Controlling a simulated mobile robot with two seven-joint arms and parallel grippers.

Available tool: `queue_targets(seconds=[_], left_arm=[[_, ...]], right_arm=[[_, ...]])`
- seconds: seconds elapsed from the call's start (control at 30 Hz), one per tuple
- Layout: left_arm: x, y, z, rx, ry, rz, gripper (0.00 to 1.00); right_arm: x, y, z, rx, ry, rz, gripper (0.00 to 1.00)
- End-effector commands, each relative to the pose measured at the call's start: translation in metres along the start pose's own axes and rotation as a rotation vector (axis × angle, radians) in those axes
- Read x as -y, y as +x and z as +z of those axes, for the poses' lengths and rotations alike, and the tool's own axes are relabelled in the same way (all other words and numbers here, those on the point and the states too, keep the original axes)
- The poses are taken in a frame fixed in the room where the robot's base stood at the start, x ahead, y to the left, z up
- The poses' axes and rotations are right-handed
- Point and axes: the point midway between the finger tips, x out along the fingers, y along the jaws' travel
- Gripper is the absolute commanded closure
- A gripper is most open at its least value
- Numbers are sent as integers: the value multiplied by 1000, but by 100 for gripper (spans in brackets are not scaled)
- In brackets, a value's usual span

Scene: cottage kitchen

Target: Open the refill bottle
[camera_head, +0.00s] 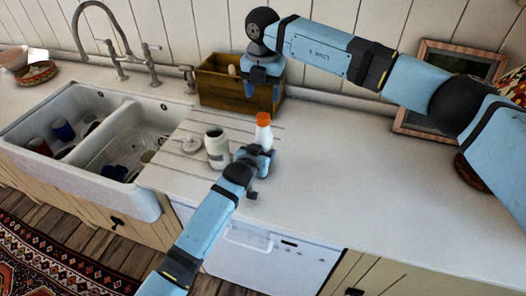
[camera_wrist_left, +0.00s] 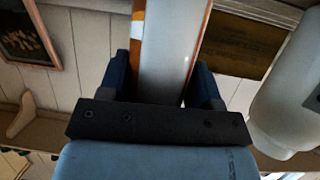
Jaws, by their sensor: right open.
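The refill bottle (camera_head: 263,138) is white with an orange cap (camera_head: 263,119) on top. It stands upright on the counter at the right edge of the grooved drainboard. My left gripper (camera_head: 256,158) is low at the bottle, with a finger on each side. In the left wrist view the bottle (camera_wrist_left: 168,50) fills the space between the blue fingers, so the gripper looks shut on it. My right gripper (camera_head: 263,90) is open and empty, pointing down above and behind the bottle, in front of a wooden box. The bottle's base is hidden by the left gripper.
An open white jar (camera_head: 217,150) stands just left of the bottle, with a round white lid (camera_head: 191,145) beside it. The wooden box (camera_head: 222,88) is behind. A double sink (camera_head: 110,135) with dishes is at left.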

Motion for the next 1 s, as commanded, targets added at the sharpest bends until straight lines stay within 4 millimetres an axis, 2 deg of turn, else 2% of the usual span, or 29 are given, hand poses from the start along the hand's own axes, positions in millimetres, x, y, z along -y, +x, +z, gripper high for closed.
queue_targets(seconds=[0.03, 0.17, 0.27, 0.37, 0.8, 1.0], left_arm=[[0, 0, 0, 0, 0, 0, 69], [0, 0, 0, 0, 0, 0, 99], [0, 0, 0, 0, 0, 0, 100], [0, 0, 0, 0, 0, 0, 100], [0, 0, 0, 1, 0, 0, 100], [0, 0, 0, 1, 1, 0, 100]], right_arm=[[0, 0, 0, 0, 0, 0, 39], [0, 0, 0, 0, 2, 0, 39], [-1, 0, 0, 0, 40, 1, 39], [-2, 1, -2, -2, 148, 1, 39], [-2, 0, -1, -1, 979, 1, 39], [0, 2, 0, -1, 1156, -1, 39]])
